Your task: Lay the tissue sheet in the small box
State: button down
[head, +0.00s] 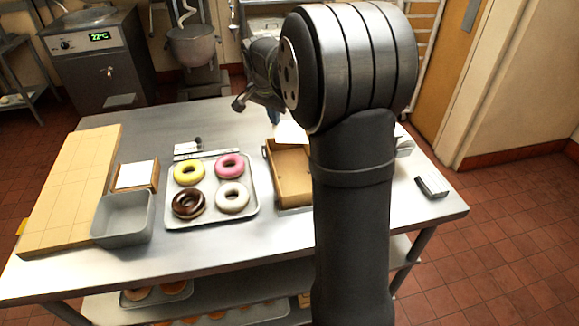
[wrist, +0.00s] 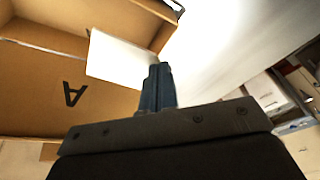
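A white tissue sheet (head: 291,132) shows beside my arm, over the far end of an open brown cardboard box (head: 290,178). My arm hides the box's right part. In the wrist view, the sheet (wrist: 118,60) hangs flat at the tips of my gripper (wrist: 157,84), whose blue fingers are together with the sheet's edge at them. Brown cardboard (wrist: 40,75) marked with a black "A" lies beyond the sheet. The sheet appears above the cardboard; whether it touches is unclear. In the head view, my gripper is mostly hidden behind the arm.
A tray (head: 254,206) of ring doughnuts stands left of the box. Farther left are a grey bin (head: 122,222), a holder with white sheets (head: 136,175) and a wooden board (head: 72,190). A small dark-and-white object (head: 432,187) lies at right.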

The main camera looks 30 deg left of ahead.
notch_tip(320, 180, down, 9)
jog(key=shift+f, duration=0.2)
dwell(0.4)
jog(key=c, duration=2.1)
grip_release()
jog(key=shift+f, duration=0.15)
jog(key=shift+o, duration=0.5)
jog(key=a+v, duration=0.1)
jog(key=v, duration=1.1)
jog(key=shift+d+r, duration=0.25)
jog(key=shift+d, duration=0.2)
